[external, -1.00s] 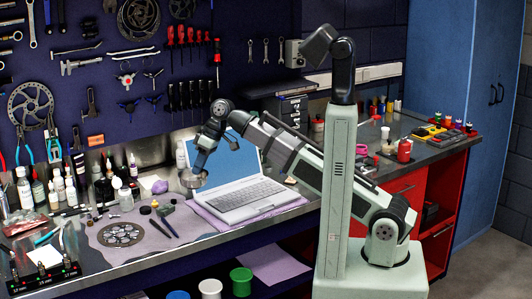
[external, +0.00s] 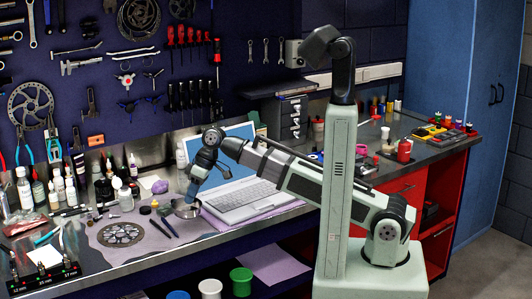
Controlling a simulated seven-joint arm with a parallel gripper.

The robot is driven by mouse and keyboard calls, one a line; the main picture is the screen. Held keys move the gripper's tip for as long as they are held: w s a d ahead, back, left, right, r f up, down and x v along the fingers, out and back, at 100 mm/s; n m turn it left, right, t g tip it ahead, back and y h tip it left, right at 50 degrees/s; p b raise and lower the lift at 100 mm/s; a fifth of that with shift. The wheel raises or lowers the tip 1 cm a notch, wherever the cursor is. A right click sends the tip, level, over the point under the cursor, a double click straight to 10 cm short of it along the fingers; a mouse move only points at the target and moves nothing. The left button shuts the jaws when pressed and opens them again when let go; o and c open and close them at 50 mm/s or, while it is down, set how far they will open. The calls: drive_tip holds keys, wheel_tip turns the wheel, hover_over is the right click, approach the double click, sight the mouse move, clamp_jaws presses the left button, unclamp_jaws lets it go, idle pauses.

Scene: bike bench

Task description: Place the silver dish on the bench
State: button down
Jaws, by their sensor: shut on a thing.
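The silver dish (external: 186,209) is a small round metal bowl at the left front corner of the laptop. It is at or just above the surface of the bench (external: 205,237); I cannot tell whether it touches. My gripper (external: 189,197) points down at the dish and is shut on its rim. The fingertips are small and partly hidden in this view.
An open laptop (external: 240,190) lies on a purple cloth just right of the dish. A grey mat (external: 105,252) with a round chainring (external: 121,235) and dark tools lies to the left. Several bottles (external: 60,187) stand at the back left.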

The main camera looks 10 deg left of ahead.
drive_tip(key=shift+f, duration=1.85)
drive_tip(key=shift+f, duration=0.15)
drive_tip(key=c, duration=1.2)
unclamp_jaws()
drive_tip(key=shift+c, duration=0.2)
drive_tip(key=v, duration=1.1)
drive_tip(key=shift+r, duration=0.3)
drive_tip(key=shift+o, duration=1.4)
drive_tip(key=shift+w+d+r, duration=0.15)
drive_tip(key=shift+d+r, duration=0.05)
drive_tip(key=shift+r, duration=0.1)
